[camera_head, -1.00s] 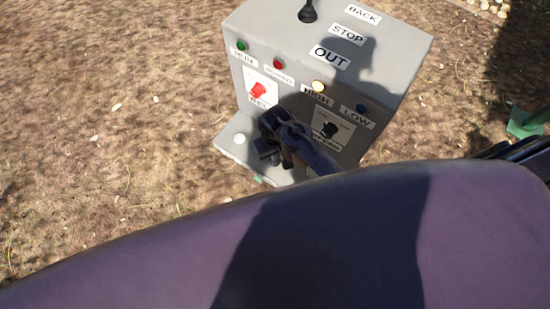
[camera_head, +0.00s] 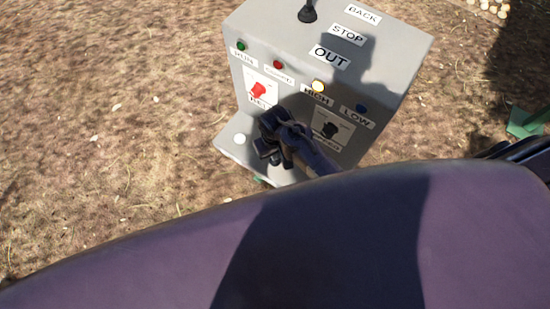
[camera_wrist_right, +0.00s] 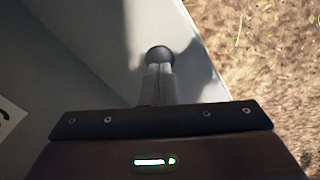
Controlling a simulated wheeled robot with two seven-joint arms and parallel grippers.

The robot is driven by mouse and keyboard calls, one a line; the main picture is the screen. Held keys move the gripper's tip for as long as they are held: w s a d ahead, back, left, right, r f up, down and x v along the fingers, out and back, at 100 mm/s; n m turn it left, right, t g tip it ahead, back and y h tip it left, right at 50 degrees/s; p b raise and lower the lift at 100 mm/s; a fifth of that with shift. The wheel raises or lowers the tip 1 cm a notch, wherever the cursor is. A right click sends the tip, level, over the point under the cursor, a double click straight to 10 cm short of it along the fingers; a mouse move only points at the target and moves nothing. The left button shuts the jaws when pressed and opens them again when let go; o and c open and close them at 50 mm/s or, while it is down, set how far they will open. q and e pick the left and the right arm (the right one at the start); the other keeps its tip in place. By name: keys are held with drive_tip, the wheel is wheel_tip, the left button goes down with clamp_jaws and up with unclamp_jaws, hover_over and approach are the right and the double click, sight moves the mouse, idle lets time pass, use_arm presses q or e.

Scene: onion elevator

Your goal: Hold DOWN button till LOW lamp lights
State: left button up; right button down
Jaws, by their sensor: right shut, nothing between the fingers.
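The grey control box (camera_head: 385,65) stands on the ground in the head view. The HIGH lamp (camera_head: 318,87) glows pale yellow; the LOW lamp (camera_head: 361,108) is dark blue and looks unlit. My right gripper (camera_head: 270,147) is over the box's lower ledge (camera_head: 232,150). In the right wrist view its fingers (camera_wrist_right: 158,82) are shut and empty. Their tips are at a round black button (camera_wrist_right: 160,56); I cannot tell whether they touch it or press it. A white button (camera_head: 240,139) shows left of the gripper. No DOWN label is readable. My left gripper is out of view.
Green (camera_head: 241,46) and red (camera_head: 278,64) lamps sit above. A black lever (camera_head: 307,12) stands on top. Straw-covered ground (camera_head: 110,120) lies clear to the left.

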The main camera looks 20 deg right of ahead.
drive_tip(key=shift+f, duration=0.3)
drive_tip(key=shift+f+b, duration=0.6)
drive_tip(key=shift+f, duration=0.25)
idle(4.3)
wheel_tip(320, 180, up, 3)
drive_tip(key=p, duration=0.3)
drive_tip(key=shift+r, duration=0.2)
wheel_tip(320, 180, up, 3)
drive_tip(key=shift+f, duration=0.1)
drive_tip(key=shift+r, duration=0.45)
idle(0.3)
